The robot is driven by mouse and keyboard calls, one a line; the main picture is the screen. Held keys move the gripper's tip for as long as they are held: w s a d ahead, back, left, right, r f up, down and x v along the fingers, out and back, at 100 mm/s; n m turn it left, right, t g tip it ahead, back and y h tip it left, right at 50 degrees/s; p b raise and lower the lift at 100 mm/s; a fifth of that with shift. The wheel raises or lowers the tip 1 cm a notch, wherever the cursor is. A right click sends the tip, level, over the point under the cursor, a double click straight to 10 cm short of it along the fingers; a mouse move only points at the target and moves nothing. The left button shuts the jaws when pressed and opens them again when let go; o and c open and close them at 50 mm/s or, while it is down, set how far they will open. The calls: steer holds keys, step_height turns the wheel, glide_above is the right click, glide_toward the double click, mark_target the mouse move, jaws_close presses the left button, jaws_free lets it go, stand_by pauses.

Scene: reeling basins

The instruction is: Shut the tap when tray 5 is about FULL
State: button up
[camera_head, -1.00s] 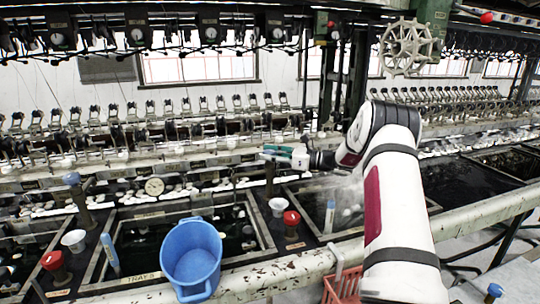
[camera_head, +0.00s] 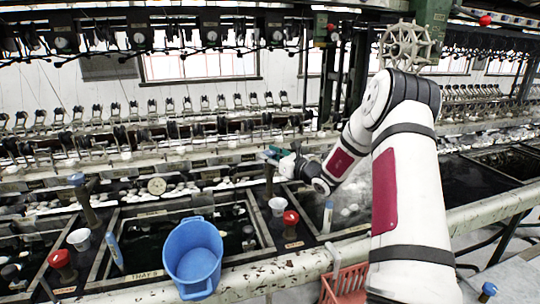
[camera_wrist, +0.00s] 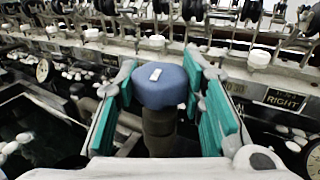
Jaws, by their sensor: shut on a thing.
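The blue round tap knob (camera_wrist: 160,90), with a small white mark on top, sits on a dark upright stem in the wrist view.
The blue bucket (camera_head: 193,256) stands at tray 5's front edge. Red-topped posts (camera_head: 291,219) and white cups (camera_head: 278,205) stand between basins. Another blue-topped tap (camera_head: 77,180) is at left. A red crate (camera_head: 346,284) is in front. A RIGHT sign (camera_wrist: 285,100) is beside my gripper.

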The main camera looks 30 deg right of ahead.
steer(key=shift+f+m+h+b, duration=0.1)
steer(key=shift+m+h+b, duration=0.45)
steer(key=shift+m+h, duration=0.9)
steer(key=shift+n+h, duration=0.25)
steer(key=shift+h, duration=0.2)
steer(key=o, duration=1.2)
steer(key=shift+c, duration=0.2)
steer(key=s, duration=1.2)
steer(key=shift+a, duration=0.2)
